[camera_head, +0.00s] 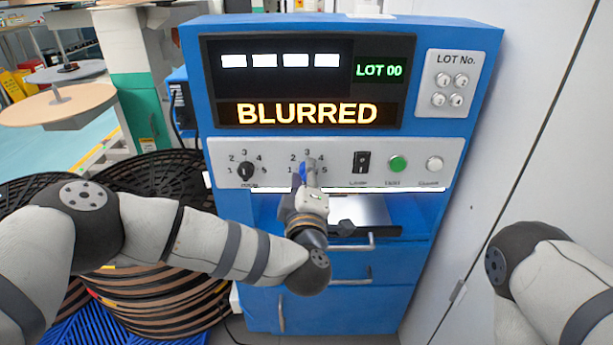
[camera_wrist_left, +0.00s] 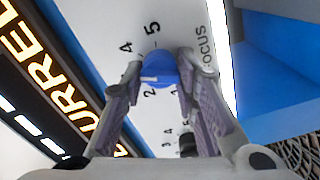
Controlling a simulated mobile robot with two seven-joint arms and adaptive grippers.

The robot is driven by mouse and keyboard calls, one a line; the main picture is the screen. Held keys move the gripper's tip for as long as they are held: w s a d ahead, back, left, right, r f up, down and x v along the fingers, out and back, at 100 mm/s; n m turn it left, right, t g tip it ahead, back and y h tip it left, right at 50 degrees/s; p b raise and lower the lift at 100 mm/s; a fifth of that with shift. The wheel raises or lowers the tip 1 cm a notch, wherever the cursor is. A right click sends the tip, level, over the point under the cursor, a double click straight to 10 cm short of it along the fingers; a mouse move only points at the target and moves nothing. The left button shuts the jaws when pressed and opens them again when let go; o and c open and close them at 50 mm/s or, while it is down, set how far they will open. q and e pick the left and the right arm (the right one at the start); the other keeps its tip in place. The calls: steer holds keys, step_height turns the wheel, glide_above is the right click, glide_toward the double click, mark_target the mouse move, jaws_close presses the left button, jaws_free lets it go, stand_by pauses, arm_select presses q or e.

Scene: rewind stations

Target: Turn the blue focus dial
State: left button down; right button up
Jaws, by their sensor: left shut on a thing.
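The blue focus dial (camera_wrist_left: 158,68) sits on the white control panel, between the fingers of my left gripper (camera_wrist_left: 160,75) in the left wrist view. The fingers are shut on the dial from both sides. A white mark on the dial shows near the number 2 side, and numbers are printed around it. In the head view the blue dial (camera_head: 302,171) shows only in part, behind my left gripper (camera_head: 308,172). The display (camera_head: 307,113) above reads BLURRED in yellow. My right gripper is not in view; only part of my right arm shows.
The panel (camera_head: 225,152) also holds a black dial (camera_head: 246,172) to the left, a black rocker switch (camera_head: 361,162), a green button (camera_head: 397,164) and a white button (camera_head: 434,164). Large stacked reels (camera_head: 150,305) stand at the lower left. A white wall (camera_head: 540,110) is close on the right.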

arm_select(q)
steer(key=shift+n+b, duration=0.3)
steer(key=shift+n, duration=1.8)
steer(key=c, duration=1.2)
jaws_free()
steer(key=shift+c, duration=0.2)
steer(key=s, duration=1.2)
